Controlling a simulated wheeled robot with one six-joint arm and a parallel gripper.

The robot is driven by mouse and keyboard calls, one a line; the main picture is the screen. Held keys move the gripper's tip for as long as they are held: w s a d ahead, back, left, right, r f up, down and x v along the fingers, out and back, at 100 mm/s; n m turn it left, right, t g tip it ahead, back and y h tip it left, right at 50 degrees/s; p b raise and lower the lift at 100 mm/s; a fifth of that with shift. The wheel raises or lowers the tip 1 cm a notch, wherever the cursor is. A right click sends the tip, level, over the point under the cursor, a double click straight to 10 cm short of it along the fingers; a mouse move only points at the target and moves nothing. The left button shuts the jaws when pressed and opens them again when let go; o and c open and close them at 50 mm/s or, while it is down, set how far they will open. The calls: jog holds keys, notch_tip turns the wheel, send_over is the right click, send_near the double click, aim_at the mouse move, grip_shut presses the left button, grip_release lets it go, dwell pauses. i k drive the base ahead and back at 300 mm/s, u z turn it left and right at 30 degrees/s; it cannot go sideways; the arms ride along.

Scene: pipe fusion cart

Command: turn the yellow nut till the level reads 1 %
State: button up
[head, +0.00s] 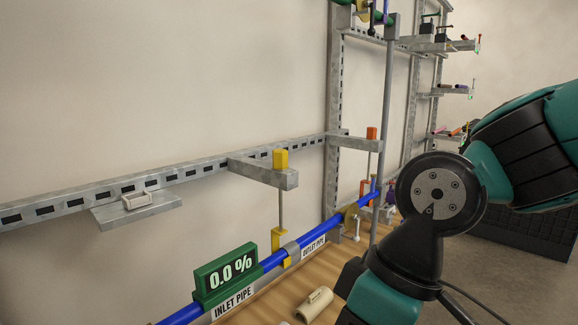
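The yellow nut (280,159) sits on top of a grey bracket arm (265,173) that juts from the wall rail. A thin rod runs down from it to a yellow clamp (277,240) at the blue pipe (320,230). The green level (226,274) stands on the pipe at the lower left and reads 0.0 %. My arm's dark and teal links fill the right side, to the right of the nut and apart from it. My gripper is not in view.
An orange nut (371,133) sits on another bracket farther back. A grey upright post (385,130) stands between it and my arm. A beige curved piece (315,303) lies on the wooden top. A small shelf (138,208) holds a white piece. Space around the yellow nut looks clear.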

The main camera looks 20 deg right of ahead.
aim_at(280, 157)
jog(key=k, duration=0.45)
jog(key=z, duration=0.95)
jog(key=i, duration=1)
jog(key=u, duration=0.9)
